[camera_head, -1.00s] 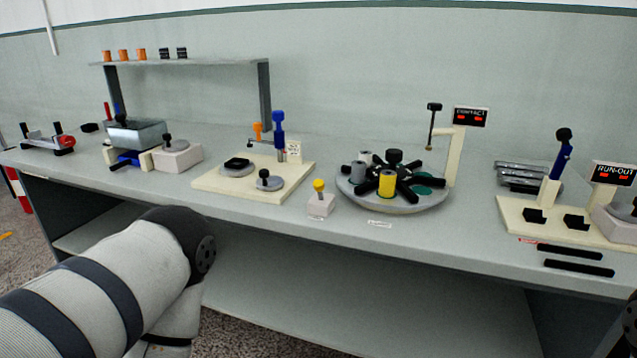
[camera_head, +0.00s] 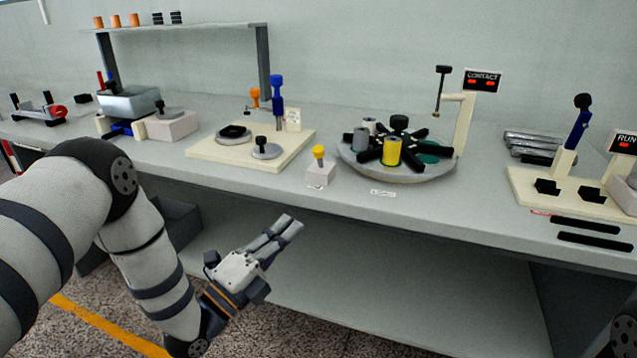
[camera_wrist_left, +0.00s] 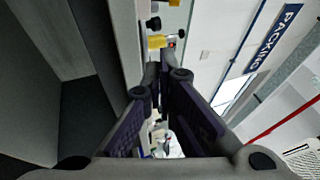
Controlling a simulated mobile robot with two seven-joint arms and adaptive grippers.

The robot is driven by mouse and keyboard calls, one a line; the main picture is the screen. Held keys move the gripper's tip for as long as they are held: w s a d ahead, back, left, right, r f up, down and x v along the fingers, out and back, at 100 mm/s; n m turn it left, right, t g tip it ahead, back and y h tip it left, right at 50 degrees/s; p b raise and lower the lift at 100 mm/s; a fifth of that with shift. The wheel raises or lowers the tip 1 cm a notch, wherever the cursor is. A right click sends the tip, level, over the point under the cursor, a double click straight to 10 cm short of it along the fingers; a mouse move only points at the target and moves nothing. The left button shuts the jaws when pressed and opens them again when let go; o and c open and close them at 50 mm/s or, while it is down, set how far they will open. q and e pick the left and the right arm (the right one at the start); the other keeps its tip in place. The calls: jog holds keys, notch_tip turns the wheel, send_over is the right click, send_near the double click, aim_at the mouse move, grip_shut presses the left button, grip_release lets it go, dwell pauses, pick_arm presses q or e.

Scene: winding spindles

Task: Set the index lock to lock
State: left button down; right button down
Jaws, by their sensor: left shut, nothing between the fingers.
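A small pale block with a yellow knob (camera_head: 319,153) stands at the bench's front edge, left of the round turntable (camera_head: 400,177). I take it for the index lock; its small label is too small to read, so its setting is unclear. The turntable carries a black spoked hub, a yellow spool (camera_head: 391,151) and grey spools. My left gripper (camera_head: 287,228) is shut and empty, in front of the bench and below its top edge, apart from the block. In the left wrist view the shut fingers (camera_wrist_left: 162,75) point toward a yellow part and black knobs. My right gripper is out of view.
A cream board with two grey discs (camera_head: 250,162) lies left of the block. A contact post (camera_head: 462,125) rises behind the turntable. A run-out fixture (camera_head: 572,190) and black bars (camera_head: 594,242) are at right. The bench's front edge (camera_head: 400,213) lies beyond my left gripper.

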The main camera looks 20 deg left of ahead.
aim_at(318, 152)
pick_arm(q)
jog(key=shift+a+r+m+t, duration=0.1)
jog(key=shift+r+m+t, duration=0.25)
jog(key=shift+r, duration=0.2)
jog(key=x, duration=0.4)
jog(key=a+x, duration=0.1)
jog(key=x, duration=0.7)
jog(key=shift+w+a+b, duration=0.3)
jog(key=shift+w+b, duration=0.05)
jog(key=shift+w, duration=0.05)
jog(key=shift+w+a+r, duration=0.2)
jog(key=shift+w, duration=0.3)
jog(key=shift+h, duration=0.3)
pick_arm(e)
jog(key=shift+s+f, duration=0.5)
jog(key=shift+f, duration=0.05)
pick_arm(q)
jog(key=shift+w, duration=0.1)
